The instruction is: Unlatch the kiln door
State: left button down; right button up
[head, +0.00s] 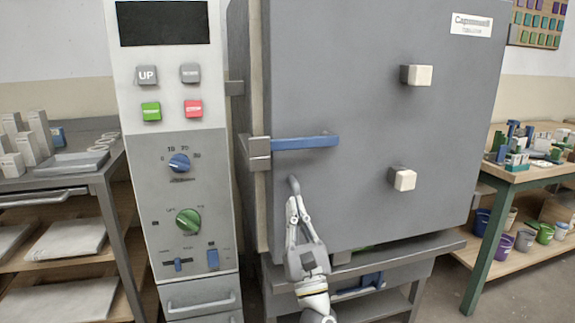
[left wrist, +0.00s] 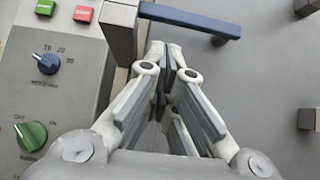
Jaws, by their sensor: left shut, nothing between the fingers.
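The kiln door (head: 350,100) is a large grey panel that fills the middle of the head view. Its latch has a blue handle (head: 305,142) that points right, roughly level, from a grey block (head: 259,152) at the door's left edge. In the left wrist view the blue handle (left wrist: 190,19) runs across the top, beyond the fingertips. My left gripper (head: 294,184) is shut and empty. Its fingertips are just below the handle in the head view, in front of the door, and look apart from the handle. My right gripper is out of view.
A control panel (head: 175,210) with buttons and knobs stands left of the door. Pale square blocks (head: 417,75) stick out from the door's right part. A grey shelf table (head: 60,175) is at the left, and a wooden table (head: 535,170) with buckets below is at the right.

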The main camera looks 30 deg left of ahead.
aim_at(280, 150)
pick_arm(q)
jog(key=p+x, duration=0.1)
jog(key=x, duration=0.9)
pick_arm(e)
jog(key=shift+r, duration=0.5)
pick_arm(q)
jog(key=shift+r, duration=0.3)
jog(key=shift+s+a+r+p, duration=0.1)
jog(key=shift+r+p, duration=0.1)
jog(key=shift+r, duration=0.15)
jog(key=shift+s+a+r+p, duration=0.1)
jog(key=shift+s+r+p, duration=0.05)
jog(key=shift+r, duration=0.25)
jog(key=shift+s+a+r, duration=0.1)
jog(key=shift+r, duration=0.55)
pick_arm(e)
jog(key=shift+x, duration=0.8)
pick_arm(q)
jog(key=shift+f, duration=0.15)
